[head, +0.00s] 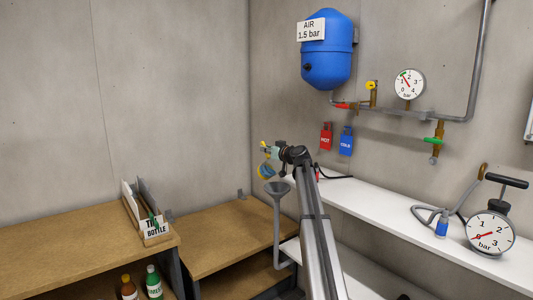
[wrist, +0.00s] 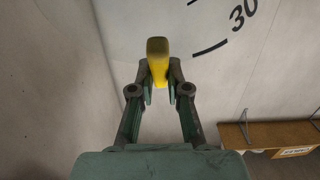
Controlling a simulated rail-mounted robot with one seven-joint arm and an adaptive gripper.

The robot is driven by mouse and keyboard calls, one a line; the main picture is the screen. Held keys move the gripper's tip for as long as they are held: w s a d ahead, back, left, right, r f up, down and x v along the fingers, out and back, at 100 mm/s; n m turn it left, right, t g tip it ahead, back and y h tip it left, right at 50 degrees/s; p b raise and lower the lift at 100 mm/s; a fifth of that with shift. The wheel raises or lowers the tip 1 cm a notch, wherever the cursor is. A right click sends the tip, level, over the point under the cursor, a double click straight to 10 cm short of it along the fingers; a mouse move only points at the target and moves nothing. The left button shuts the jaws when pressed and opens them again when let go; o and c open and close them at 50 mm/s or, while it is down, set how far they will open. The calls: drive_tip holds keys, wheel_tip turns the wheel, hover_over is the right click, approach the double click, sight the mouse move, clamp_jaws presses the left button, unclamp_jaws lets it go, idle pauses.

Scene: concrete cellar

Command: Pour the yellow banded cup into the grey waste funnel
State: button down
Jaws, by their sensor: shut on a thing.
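My gripper (head: 268,152) is at the end of my arm, above the grey waste funnel (head: 277,189) in the head view. It is shut on a yellow part of the yellow banded cup (wrist: 157,65), which sits between the fingertips in the wrist view. In the head view the cup (head: 265,171) is a small bluish and yellow shape hanging below the gripper, just above and slightly left of the funnel mouth. It looks tilted, but is too small to be sure. Its contents cannot be seen. The funnel stands on a bent grey pipe.
A white shelf (head: 420,222) runs along the right wall, bearing a pressure gauge (head: 490,234). Wooden benches (head: 70,243) stand left, with a file holder (head: 153,232) and bottles below. A blue tank (head: 327,52) hangs above.

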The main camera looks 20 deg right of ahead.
drive_tip(key=shift+s+d+f+t+b, duration=0.15)
drive_tip(key=shift+s+t+b, duration=0.25)
drive_tip(key=shift+b, duration=1.65)
drive_tip(key=shift+r, duration=0.2)
drive_tip(key=shift+s+f+b, duration=0.15)
drive_tip(key=shift+b, duration=0.85)
drive_tip(key=s+t+b, duration=0.1)
drive_tip(key=b, duration=0.4)
drive_tip(key=shift+d+y+b, duration=0.15)
drive_tip(key=shift+y+b, duration=0.15)
drive_tip(key=shift+b, duration=0.1)
drive_tip(key=shift+t, duration=0.3)
drive_tip(key=shift+s+b, duration=0.1)
drive_tip(key=shift+b, duration=0.85)
drive_tip(key=b, duration=0.2)
drive_tip(key=s+t+b, duration=0.1)
drive_tip(key=b, duration=0.2)
drive_tip(key=shift+d+r, duration=0.15)
drive_tip(key=shift+r, duration=0.15)
drive_tip(key=shift+r+b, duration=0.15)
drive_tip(key=shift+b, duration=0.15)
drive_tip(key=shift+s+b, duration=0.15)
drive_tip(key=shift+b, duration=0.65)
